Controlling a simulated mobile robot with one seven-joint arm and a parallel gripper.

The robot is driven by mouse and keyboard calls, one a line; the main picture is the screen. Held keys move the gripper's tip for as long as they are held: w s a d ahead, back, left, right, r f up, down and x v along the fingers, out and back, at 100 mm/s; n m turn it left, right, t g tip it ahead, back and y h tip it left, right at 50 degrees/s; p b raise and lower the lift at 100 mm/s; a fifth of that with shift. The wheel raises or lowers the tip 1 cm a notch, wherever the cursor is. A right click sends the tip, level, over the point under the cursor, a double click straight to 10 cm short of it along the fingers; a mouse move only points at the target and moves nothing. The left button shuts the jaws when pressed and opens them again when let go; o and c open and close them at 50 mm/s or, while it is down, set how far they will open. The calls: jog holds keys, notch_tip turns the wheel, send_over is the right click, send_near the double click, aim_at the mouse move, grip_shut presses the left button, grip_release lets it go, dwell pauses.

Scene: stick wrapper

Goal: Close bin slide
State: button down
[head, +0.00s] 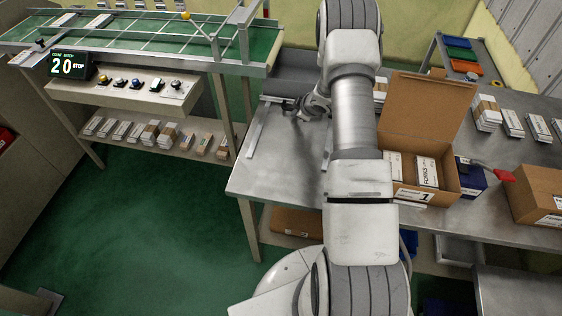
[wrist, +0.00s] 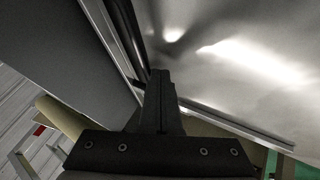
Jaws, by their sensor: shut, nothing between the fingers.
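The bin slide appears to be the grey metal panel (head: 290,66) at the back of the steel table, beside the green conveyor; I cannot tell for sure how far open it stands. Two pale rails run on the table in front of it, the left one (head: 256,127) in clear view. My gripper (head: 300,112) is low over the table between these rails, near the panel's front edge. In the wrist view my gripper (wrist: 160,78) is shut and empty, its tips close to a black bar (wrist: 128,35) along a pale metal edge. Whether they touch is unclear. My arm hides part of the area.
An open cardboard box (head: 440,182) with white cartons stands right of my arm. A red-tipped tool and blue box (head: 468,178) lie beside it. The conveyor (head: 140,35) with its control panel (head: 130,92) is at the left. The table's front left corner is clear.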

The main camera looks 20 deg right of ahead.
jog(key=shift+w+d+r+p, duration=0.1)
jog(key=shift+w+d+p, duration=0.45)
jog(key=shift+w, duration=0.25)
jog(key=shift+w+d, duration=0.1)
